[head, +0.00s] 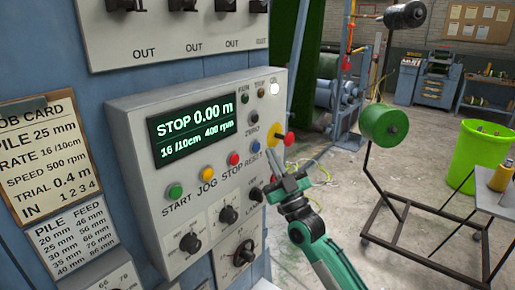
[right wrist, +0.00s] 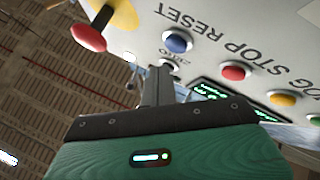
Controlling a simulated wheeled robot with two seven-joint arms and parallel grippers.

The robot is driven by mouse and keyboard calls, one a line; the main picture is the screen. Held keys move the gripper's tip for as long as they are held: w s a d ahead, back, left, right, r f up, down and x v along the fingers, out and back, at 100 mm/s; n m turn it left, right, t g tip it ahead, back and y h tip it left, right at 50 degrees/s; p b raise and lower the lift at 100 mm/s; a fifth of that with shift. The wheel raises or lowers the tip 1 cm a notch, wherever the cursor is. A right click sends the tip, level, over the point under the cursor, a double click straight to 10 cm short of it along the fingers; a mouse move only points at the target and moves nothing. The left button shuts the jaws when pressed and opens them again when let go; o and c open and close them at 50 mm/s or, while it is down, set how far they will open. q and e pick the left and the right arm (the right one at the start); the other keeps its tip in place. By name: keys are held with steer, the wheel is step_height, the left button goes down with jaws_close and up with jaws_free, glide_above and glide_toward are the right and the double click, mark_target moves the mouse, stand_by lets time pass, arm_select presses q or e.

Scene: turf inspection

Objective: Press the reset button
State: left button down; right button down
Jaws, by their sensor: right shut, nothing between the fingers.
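The blue reset button (head: 256,146) sits on the pale control panel (head: 150,130), right of the red stop button (head: 234,158). In the right wrist view the blue button (right wrist: 177,41) appears upside down beside the RESET lettering. My right gripper (head: 274,163) is shut and empty, in front of the panel, below and right of the blue button. In the right wrist view its closed fingers (right wrist: 158,73) point toward the panel, with their tips just below the blue button in the picture. They look apart from it. My left gripper is not in view.
A red mushroom knob (head: 289,139) on a yellow base sticks out close to the right of the blue button. A yellow jog button (head: 205,171) and green start button (head: 175,191) lie further left. Selector knobs (head: 228,215) sit below. A wheeled spool stand (head: 385,125) stands at right.

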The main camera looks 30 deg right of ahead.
steer(key=s, duration=0.1)
steer(key=s+d, duration=0.1)
steer(key=s, duration=0.1)
steer(key=shift+s+d, duration=0.2)
steer(key=shift+s, duration=0.05)
stand_by(0.6)
steer(key=w+f+m+g+h+b, duration=0.3)
steer(key=f+g, duration=0.6)
steer(key=f, duration=3.3)
steer(key=s+a+f+g+y, duration=0.1)
steer(key=s+f+g, duration=0.15)
steer(key=f, duration=0.65)
steer(key=s+a+f+g, duration=0.1)
steer(key=s+f+g, duration=0.15)
steer(key=f, duration=0.65)
steer(key=s+a+f+g, duration=0.2)
steer(key=s+f+g, duration=0.2)
steer(key=s+f, duration=1)
steer(key=s+a+f+g, duration=0.2)
steer(key=s+f, duration=0.4)
steer(key=s, duration=0.5)
steer(key=s+a+f+g, duration=0.2)
steer(key=s+f, duration=0.3)
steer(key=s, duration=0.6)
steer(key=s+a+f+g, duration=0.2)
steer(key=s+f, duration=0.4)
steer(key=s, duration=0.5)
steer(key=shift+a+f+n+g+b, duration=0.2)
steer(key=shift+f+n+g+b, duration=0.2)
steer(key=shift+g, duration=0.4)
